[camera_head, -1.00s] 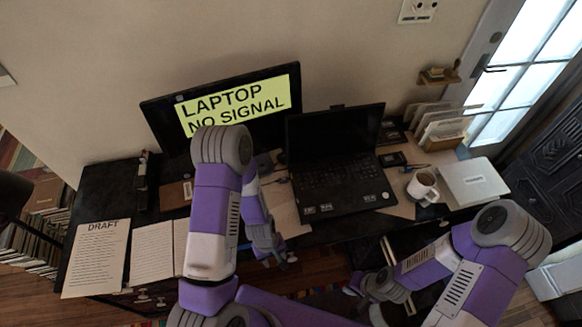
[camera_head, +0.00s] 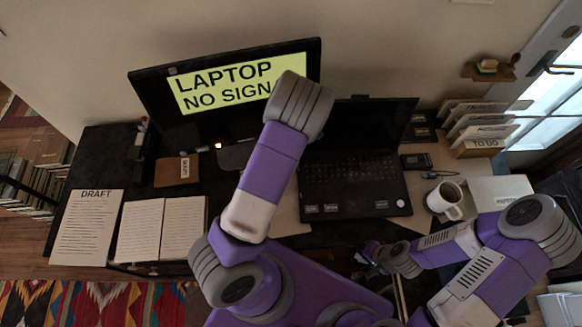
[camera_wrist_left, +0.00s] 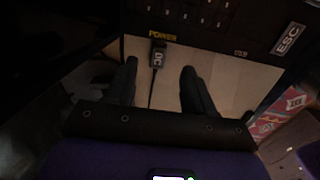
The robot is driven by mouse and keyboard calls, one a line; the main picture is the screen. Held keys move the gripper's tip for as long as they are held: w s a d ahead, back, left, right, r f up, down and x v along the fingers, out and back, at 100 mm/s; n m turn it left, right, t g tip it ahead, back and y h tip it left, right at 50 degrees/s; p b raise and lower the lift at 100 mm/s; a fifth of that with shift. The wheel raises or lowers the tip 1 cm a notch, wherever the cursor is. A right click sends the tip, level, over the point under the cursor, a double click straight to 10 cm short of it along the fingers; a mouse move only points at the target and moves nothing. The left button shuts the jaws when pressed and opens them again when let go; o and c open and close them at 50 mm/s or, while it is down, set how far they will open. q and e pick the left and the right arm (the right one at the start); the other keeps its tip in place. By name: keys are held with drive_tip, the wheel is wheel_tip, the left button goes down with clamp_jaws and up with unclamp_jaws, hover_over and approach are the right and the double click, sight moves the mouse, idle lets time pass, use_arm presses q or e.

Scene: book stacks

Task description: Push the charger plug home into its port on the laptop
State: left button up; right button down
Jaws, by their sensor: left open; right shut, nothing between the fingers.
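The black open laptop (camera_head: 345,190) stands on the desk; its dark screen faces me. In the left wrist view the laptop's side edge (camera_wrist_left: 200,22) carries a yellow POWER label. The charger plug (camera_wrist_left: 158,57), dark and marked DC, lies just below that label with its end at the edge; I cannot tell how deep it sits. Its cable runs down between my fingers. My left gripper (camera_wrist_left: 160,72) is open, its fingers on either side of the plug's line, not touching it. It is hidden behind my arm in the head view. My right gripper (camera_head: 367,257) is shut and empty, in front of the desk.
A monitor (camera_head: 150,90) reading LAPTOP NO SIGNAL stands behind, left of the laptop. A white mug (camera_head: 446,202) and a pale closed device stand to the right. A DRAFT sheet (camera_head: 85,230) and an open notebook (camera_head: 162,235) lie at the left.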

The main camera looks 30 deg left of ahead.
use_arm(q)
drive_tip(key=f, duration=0.3)
drive_tip(key=f+b, duration=0.1)
drive_tip(key=f, duration=0.1)
drive_tip(key=shift+a+f, duration=0.2)
drive_tip(key=shift+f, duration=0.2)
drive_tip(key=shift+r, duration=0.1)
clamp_jaws()
